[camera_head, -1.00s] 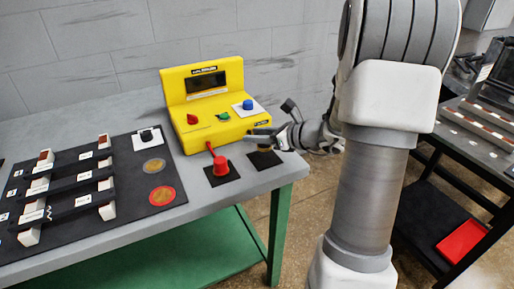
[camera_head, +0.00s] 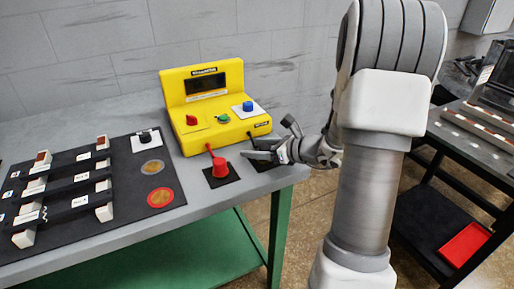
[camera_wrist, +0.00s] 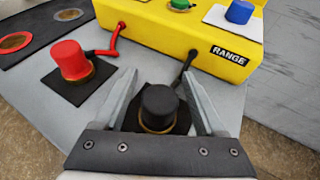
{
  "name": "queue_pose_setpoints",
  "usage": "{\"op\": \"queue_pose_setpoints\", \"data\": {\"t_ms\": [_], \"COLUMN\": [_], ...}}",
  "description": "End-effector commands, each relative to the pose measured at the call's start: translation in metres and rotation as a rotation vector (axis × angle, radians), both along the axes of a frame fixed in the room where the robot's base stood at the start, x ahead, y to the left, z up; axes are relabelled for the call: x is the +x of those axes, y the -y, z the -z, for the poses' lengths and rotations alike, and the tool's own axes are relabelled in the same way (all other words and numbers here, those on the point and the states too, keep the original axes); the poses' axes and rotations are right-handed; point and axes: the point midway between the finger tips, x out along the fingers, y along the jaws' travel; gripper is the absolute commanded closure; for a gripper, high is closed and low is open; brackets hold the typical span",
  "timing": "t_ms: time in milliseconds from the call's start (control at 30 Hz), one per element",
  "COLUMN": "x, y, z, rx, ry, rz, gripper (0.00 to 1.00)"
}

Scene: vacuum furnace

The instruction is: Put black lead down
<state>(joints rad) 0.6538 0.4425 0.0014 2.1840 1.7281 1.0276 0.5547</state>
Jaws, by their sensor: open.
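The black lead (camera_wrist: 158,105) is a black knob-like plug with a brass-coloured base. It stands upright on a black square pad (camera_wrist: 184,122) at the table corner, its cable (camera_wrist: 187,67) running to the yellow meter (camera_wrist: 185,38). In the wrist view my gripper (camera_wrist: 160,75) is open, with one finger on each side of the black lead and visible gaps between. In the head view my gripper (camera_head: 252,152) is low over the table beside the meter and hides the black lead.
The red lead (camera_head: 219,168) stands on its own pad, close left of my gripper. A black board (camera_head: 125,207) with holders and round discs lies further left. The table's right edge is close to my gripper.

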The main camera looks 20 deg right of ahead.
Motion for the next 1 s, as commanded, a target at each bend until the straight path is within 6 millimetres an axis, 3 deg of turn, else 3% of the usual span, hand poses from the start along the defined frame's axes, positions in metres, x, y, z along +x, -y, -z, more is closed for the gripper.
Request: {"op": "queue_pose_setpoints", "data": {"t_ms": [200,700,1000], "x": [0.000,-0.080,-0.098], "y": [0.000,0.045,0.054], "z": [-0.006,-0.043,-0.049], "rx": [0.000,-0.001,0.000], "ry": [0.000,0.000,0.000], "rz": [0.001,0.004,0.001], "gripper": [0.28,0.28,0.28]}}
